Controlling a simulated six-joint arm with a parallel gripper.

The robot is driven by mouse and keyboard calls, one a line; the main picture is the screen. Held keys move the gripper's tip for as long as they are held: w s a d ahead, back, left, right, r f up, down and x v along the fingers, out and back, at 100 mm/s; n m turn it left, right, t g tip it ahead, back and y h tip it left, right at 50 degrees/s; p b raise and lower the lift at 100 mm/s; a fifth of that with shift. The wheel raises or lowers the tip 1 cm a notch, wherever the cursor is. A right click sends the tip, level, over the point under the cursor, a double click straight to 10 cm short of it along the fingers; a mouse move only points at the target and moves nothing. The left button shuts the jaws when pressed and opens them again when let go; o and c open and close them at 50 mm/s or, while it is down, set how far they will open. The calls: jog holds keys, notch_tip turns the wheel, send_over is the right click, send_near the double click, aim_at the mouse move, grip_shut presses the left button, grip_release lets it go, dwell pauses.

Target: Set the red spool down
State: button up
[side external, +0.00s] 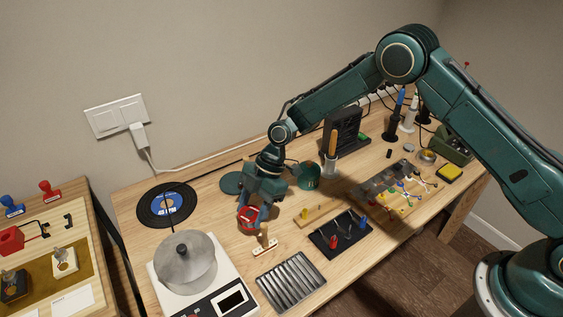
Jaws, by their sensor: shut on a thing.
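The red spool (250,214) is a small red round piece at the left middle of the wooden workbench. My gripper (254,211) points down and is shut on the spool, with its fingers on either side. The fingers hide part of the spool. I cannot tell whether the underside of the spool touches the bench.
A pale block with small pegs (265,247) lies close in front of the gripper. A black record (167,204) and a scale with a metal pot (187,262) are to the left. A ridged metal tray (291,279) and a black pad with tools (340,236) are to the right.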

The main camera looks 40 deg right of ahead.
aim_at(253, 220)
jog(key=shift+f, duration=1.95)
jog(key=shift+f, duration=0.2)
jog(key=o, duration=1)
jog(key=shift+r, duration=0.15)
jog(key=v, duration=1.2)
jog(key=shift+r, duration=0.1)
